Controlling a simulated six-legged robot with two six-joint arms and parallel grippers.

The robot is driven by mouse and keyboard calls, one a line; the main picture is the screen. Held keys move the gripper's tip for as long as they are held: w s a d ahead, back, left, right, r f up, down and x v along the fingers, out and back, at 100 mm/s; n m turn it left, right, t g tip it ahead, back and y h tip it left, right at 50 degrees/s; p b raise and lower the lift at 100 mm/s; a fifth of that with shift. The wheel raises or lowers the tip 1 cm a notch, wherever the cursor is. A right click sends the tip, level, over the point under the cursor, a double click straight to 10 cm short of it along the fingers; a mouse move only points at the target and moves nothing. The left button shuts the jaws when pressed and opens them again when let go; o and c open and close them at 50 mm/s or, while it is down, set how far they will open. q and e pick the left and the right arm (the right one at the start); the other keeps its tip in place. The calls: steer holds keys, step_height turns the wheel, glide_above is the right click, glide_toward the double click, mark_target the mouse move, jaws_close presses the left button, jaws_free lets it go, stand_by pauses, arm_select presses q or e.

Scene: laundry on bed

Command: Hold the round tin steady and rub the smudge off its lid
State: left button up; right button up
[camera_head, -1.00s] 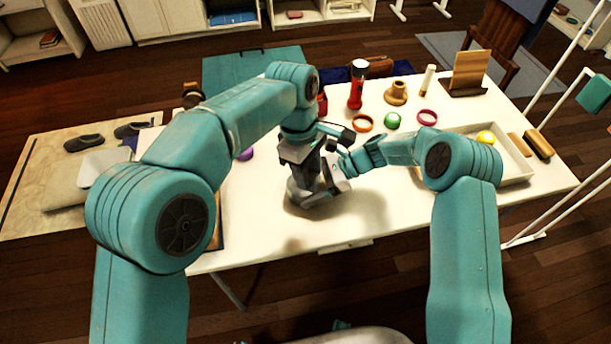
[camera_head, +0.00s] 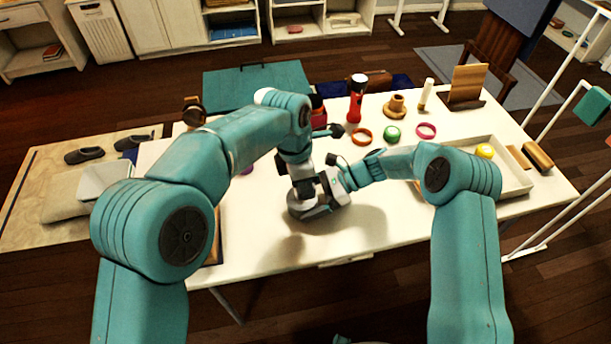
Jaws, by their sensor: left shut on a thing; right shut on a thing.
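The round tin (camera_head: 322,210) is a low grey shape on the white table near its front middle, mostly covered by my grippers. My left gripper (camera_head: 304,196) reaches down onto it from above and is shut, apparently on its side. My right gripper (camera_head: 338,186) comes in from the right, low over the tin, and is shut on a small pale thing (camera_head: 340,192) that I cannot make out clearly. The two grippers are very close together. The smudge on the lid is hidden.
Behind the grippers are a red flashlight (camera_head: 355,100), an orange ring (camera_head: 362,136), a green round thing (camera_head: 392,133), a pink ring (camera_head: 426,131) and a wooden piece (camera_head: 396,106). A tray (camera_head: 512,183) is at right. The table's front (camera_head: 345,248) is clear.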

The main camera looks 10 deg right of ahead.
arm_select(q)
steer(key=shift+f, duration=2)
step_height(320, 180, down, 2)
steer(key=shift+w, duration=0.9)
steer(key=shift+w+d+r, duration=0.1)
steer(key=shift+w+r, duration=0.05)
steer(key=shift+w, duration=1.85)
steer(key=shift+w+r, duration=0.2)
steer(key=shift+w, duration=0.15)
steer(key=shift+s+f, duration=0.25)
steer(key=shift+s, duration=2.5)
arm_select(e)
steer(key=shift+r, duration=0.1)
arm_select(q)
steer(key=shift+s+f, duration=0.1)
steer(key=shift+s, duration=0.3)
steer(key=shift+s+a, duration=0.25)
steer(key=shift+a, duration=0.05)
steer(key=shift+c, duration=0.3)
steer(key=shift+w, duration=0.75)
steer(key=shift+w+d, duration=0.1)
steer(key=shift+w, duration=2.6)
steer(key=shift+s, duration=3.45)
step_height(320, 180, up, 2)
steer(key=shift+w+r, duration=0.15)
steer(key=shift+r, duration=3)
